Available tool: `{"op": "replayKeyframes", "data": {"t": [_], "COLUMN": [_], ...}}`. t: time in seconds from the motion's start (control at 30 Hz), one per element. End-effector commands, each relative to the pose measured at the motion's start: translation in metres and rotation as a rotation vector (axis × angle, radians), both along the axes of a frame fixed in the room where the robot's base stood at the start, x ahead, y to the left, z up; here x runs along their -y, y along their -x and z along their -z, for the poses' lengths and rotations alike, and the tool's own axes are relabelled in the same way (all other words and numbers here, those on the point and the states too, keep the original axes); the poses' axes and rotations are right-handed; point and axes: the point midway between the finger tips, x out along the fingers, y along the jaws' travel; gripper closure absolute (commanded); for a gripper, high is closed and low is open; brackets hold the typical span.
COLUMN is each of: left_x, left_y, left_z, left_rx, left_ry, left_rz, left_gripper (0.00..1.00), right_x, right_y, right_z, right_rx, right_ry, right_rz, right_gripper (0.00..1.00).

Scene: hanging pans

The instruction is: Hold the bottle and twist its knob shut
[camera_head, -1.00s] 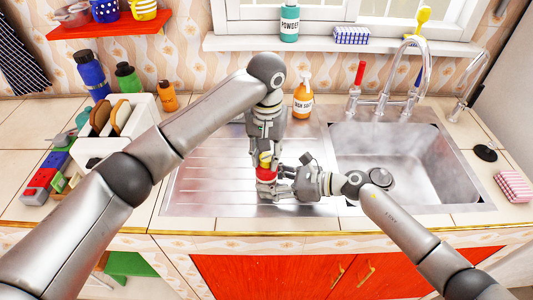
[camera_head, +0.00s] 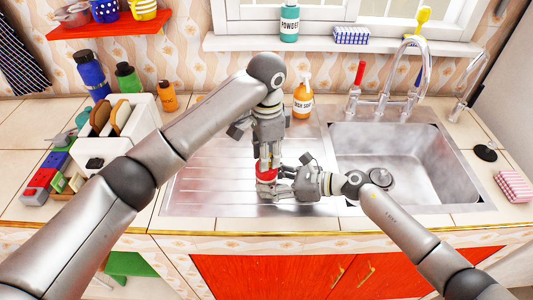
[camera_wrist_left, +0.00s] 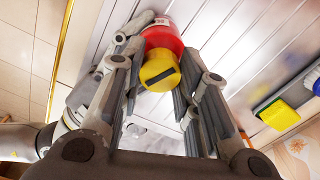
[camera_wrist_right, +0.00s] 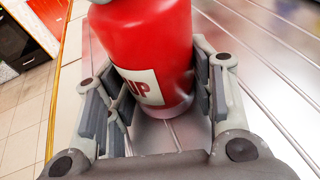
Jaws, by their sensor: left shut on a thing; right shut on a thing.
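A red bottle (camera_head: 266,174) stands upright on the metal drainboard, left of the sink basin. Its round yellow knob, with a dark slot, faces the left wrist view (camera_wrist_left: 157,72); in the head view it is mostly covered by my left gripper. My left gripper (camera_head: 267,162) comes down from above, shut on the knob with a finger on each side. My right gripper (camera_head: 282,186) comes in low from the right and is shut around the bottle body. The right wrist view shows the red body and part of a white label (camera_wrist_right: 143,86) between its fingers.
An orange soap bottle (camera_head: 303,98) stands behind the grippers. The sink basin (camera_head: 400,160) and faucet (camera_head: 385,100) are on the right. A toaster (camera_head: 92,150) stands left, under my left arm. The ribbed drainboard (camera_head: 205,190) is clear left of the bottle.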

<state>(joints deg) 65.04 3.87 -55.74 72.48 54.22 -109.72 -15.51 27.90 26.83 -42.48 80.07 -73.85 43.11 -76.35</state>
Motion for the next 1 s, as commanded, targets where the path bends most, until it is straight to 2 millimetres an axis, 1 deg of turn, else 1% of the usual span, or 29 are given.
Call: {"op": "replayKeyframes", "data": {"t": [0.7, 1.0], "left_x": [-0.0006, -0.0008], "left_y": [-0.0005, -0.0004], "left_z": [-0.0005, -0.0005], "left_rx": [0.001, 0.000], "left_ry": [-0.003, -0.003], "left_rz": [0.680, 0.936], "left_gripper": [0.94, 0.94], "right_x": [0.0011, 0.0011], "right_y": [-0.0001, 0.0000], "right_z": [0.0013, 0.0013], "right_rx": [-0.001, -0.001], "right_ry": [0.003, 0.003], "right_rz": [0.001, 0.001], "right_gripper": [0.74, 0.74]}}
